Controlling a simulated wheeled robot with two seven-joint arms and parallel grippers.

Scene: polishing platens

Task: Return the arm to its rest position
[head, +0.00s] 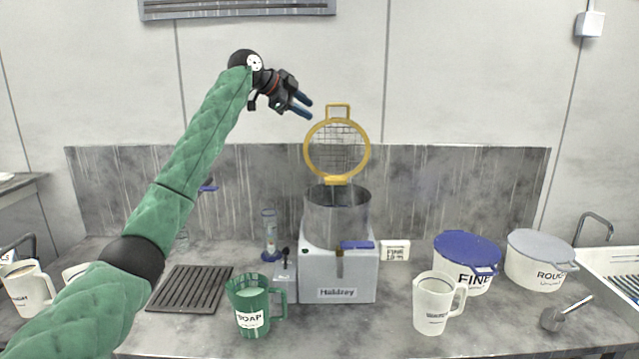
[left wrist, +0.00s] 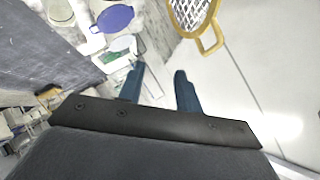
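My left arm, in a green quilted sleeve, reaches up from the lower left in the head view. My left gripper (head: 305,107) is raised high, up and to the left of the yellow-rimmed mesh lid (head: 337,121). In the left wrist view its two blue fingers (left wrist: 161,80) stand apart with nothing between them. The mesh lid also shows near the top of that view (left wrist: 212,40), apart from the fingers. The lid stands upright over the open metal bowl of the Haldrey machine (head: 338,288). My right gripper is not in view.
A green soap jug (head: 267,295), a black slatted mat (head: 190,288) and a white mug (head: 432,305) stand on the grey counter. The blue-lidded FINE tub (head: 468,250) and grey-lidded ROUGH tub (head: 540,245) are at the right. A metal scoop (head: 553,318) lies near the right front.

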